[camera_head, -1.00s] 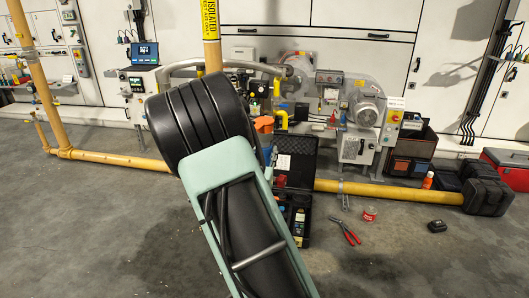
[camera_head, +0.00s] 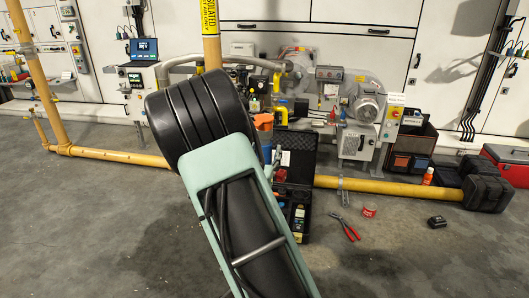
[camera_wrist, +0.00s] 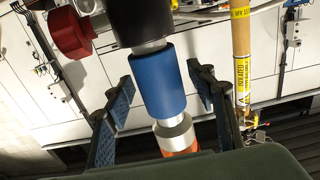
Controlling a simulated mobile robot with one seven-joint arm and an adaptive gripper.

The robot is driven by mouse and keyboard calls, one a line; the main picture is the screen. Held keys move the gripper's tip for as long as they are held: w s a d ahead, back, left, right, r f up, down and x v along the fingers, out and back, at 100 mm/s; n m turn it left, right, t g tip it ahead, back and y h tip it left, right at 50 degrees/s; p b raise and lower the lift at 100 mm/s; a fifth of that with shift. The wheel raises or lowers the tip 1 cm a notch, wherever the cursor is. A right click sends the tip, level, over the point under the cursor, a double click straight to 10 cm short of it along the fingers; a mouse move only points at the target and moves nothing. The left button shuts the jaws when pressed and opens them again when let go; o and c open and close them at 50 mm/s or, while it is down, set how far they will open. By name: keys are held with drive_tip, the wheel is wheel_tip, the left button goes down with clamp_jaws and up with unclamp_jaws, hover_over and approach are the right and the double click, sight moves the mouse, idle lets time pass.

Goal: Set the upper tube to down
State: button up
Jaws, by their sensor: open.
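In the wrist view a blue tube (camera_wrist: 158,82) runs between my two fingers, with a silver collar above it and a silver part (camera_wrist: 174,131) below. A black cylinder (camera_wrist: 140,20) is above the blue tube, and an orange part (camera_wrist: 178,152) is at the bottom. I cannot tell which of these the task calls the upper tube. My gripper (camera_wrist: 161,90) is open, with one finger on each side of the blue tube and visible gaps. In the head view my arm hides the gripper and most of this spot.
A red round part (camera_wrist: 70,33) is at the upper left of the wrist view. In the head view a yellow pipe (camera_head: 400,188) runs low along the floor. An open black case (camera_head: 300,165), red-handled pliers (camera_head: 346,228) and a red tin (camera_head: 369,212) are right of my arm.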

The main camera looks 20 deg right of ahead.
drive_tip(key=v, duration=1.2)
